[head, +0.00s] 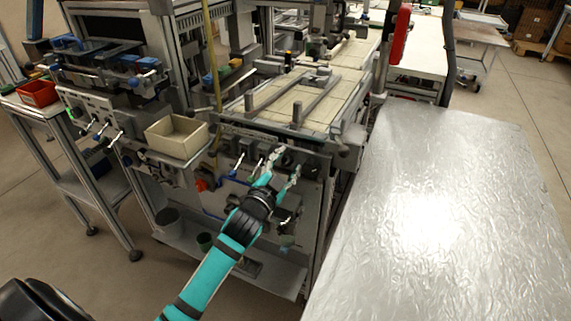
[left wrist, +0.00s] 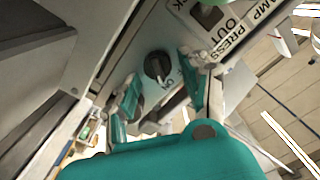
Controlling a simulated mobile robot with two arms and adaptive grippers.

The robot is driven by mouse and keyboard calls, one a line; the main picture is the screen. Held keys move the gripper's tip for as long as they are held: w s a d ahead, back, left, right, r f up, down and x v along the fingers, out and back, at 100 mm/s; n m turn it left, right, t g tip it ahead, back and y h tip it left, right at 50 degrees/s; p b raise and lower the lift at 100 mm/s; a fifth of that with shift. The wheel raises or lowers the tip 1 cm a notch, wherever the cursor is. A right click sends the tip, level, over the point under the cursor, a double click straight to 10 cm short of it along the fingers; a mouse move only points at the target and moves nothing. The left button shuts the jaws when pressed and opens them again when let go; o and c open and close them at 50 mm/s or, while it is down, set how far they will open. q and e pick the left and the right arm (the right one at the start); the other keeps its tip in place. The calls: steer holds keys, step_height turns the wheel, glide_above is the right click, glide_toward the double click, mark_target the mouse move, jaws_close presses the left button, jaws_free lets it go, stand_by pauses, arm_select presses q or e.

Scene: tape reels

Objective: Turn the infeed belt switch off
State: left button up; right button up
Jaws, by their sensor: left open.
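In the head view the left gripper (head: 281,169) reaches up to the front panel of the belt machine (head: 225,128). The knob cannot be made out there behind the fingers. My right gripper is not in view.
More switches with pale levers (head: 240,160) line the panel to the left of the gripper. A beige bin (head: 176,137) sticks out further left. A shiny metal table (head: 450,200) stands on the right. A red bin (head: 37,93) is at far left.

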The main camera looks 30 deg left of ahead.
arm_select(q)
jaws_close()
stand_by(0.3)
